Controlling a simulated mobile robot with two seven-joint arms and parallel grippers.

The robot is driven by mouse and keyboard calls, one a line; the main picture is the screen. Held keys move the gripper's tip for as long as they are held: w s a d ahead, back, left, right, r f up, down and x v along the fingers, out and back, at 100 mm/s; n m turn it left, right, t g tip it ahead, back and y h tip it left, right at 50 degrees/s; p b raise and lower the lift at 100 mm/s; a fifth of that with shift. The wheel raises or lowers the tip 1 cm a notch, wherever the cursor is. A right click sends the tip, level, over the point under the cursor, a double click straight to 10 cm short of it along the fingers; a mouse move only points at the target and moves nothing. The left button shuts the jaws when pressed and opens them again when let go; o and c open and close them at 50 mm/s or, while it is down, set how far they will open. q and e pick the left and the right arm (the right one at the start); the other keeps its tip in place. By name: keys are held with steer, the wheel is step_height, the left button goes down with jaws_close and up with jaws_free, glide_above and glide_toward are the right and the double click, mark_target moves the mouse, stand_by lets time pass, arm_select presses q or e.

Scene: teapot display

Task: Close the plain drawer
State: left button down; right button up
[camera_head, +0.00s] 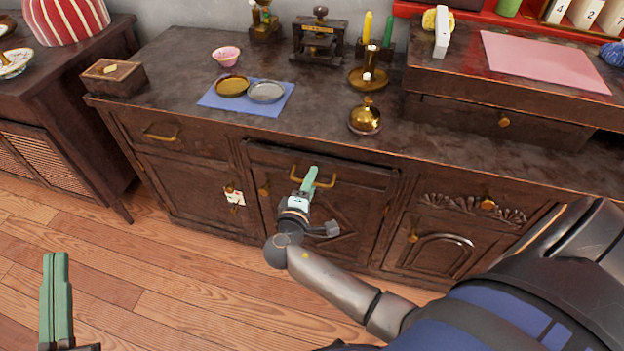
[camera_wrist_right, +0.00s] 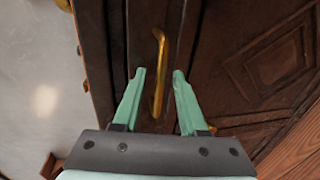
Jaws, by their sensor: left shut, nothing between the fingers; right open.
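The plain drawer (camera_head: 360,178) is the middle one under the cabinet's top, a dark wood front with a brass bar handle (camera_head: 326,183). A dark gap shows along its upper edge, so it looks slightly open. My right gripper (camera_head: 309,178) is at this handle, with green fingers pointing at the drawer front. In the right wrist view the brass handle (camera_wrist_right: 160,70) lies between the open fingertips (camera_wrist_right: 158,75); contact cannot be told. My left gripper (camera_head: 57,258) is shut and empty over the floor at the lower left, away from the cabinet.
A door with a diamond panel (camera_wrist_right: 273,57) is below the drawer. Other drawers with a brass handle (camera_head: 160,133) and a knob (camera_head: 488,203) flank it. The countertop (camera_head: 190,60) holds a blue mat (camera_head: 209,98), a brass pot (camera_head: 365,118) and a candle holder (camera_head: 369,76). The left floor is clear.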

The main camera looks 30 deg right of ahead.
jaws_close()
stand_by(1.4)
